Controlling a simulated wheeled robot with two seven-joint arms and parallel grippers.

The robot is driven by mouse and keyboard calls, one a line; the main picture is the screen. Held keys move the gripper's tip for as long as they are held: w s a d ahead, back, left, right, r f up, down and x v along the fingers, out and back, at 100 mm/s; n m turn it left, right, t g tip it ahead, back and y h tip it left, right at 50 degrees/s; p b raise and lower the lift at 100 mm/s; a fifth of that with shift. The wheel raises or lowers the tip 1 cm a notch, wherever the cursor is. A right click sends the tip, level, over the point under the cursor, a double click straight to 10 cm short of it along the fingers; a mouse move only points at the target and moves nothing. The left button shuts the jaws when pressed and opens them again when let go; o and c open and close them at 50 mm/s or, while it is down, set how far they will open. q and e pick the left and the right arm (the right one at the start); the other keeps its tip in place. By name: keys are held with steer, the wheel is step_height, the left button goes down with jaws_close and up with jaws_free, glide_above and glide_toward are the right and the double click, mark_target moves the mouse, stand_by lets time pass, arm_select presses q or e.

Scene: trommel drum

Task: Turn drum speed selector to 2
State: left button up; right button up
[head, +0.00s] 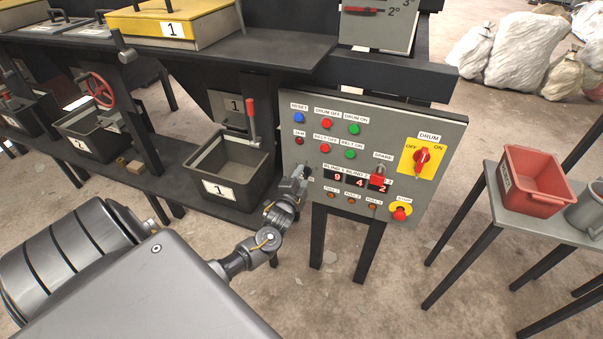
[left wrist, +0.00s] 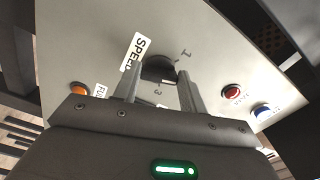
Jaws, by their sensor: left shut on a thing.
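The drum speed selector is a dark round knob (left wrist: 158,68) on the grey control panel (head: 455,130). In the left wrist view it sits beside a white label (left wrist: 134,52) whose visible letters begin "SPEE". A numeral 1 (left wrist: 186,55) and a numeral 3 (left wrist: 158,91) show near it; no 2 is visible. My left gripper (head: 301,178) is at the panel's left edge, its two fingers (left wrist: 158,80) on either side of the knob and shut on it. The knob's pointer cannot be made out. In the head view the gripper hides the knob. My right gripper is not in view.
Close by are a blue reset button (head: 299,118), a red lamp (head: 299,141) and an orange lamp (head: 331,195). A red-and-yellow drum switch (head: 422,158) is at the right. A dark bin (head: 250,194) labelled 1 stands left of the panel. A red crate (head: 528,200) is on a side table.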

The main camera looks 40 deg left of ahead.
arm_select(q)
steer(key=shift+r+m+p, duration=0.1)
steer(key=shift+m+p, duration=0.35)
steer(key=shift+m, duration=1.15)
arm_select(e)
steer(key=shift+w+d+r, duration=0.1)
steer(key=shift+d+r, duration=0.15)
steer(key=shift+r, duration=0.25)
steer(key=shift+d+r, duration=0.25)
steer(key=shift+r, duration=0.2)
arm_select(q)
steer(key=shift+p, duration=0.3)
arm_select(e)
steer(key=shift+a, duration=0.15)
arm_select(q)
steer(key=o, duration=1)
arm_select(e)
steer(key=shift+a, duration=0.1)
arm_select(q)
steer(key=shift+s, duration=0.1)
steer(key=v, duration=1)
steer(key=shift+s+d+b, duration=0.2)
steer(key=shift+s+b, duration=0.05)
steer(key=shift+b, duration=0.1)
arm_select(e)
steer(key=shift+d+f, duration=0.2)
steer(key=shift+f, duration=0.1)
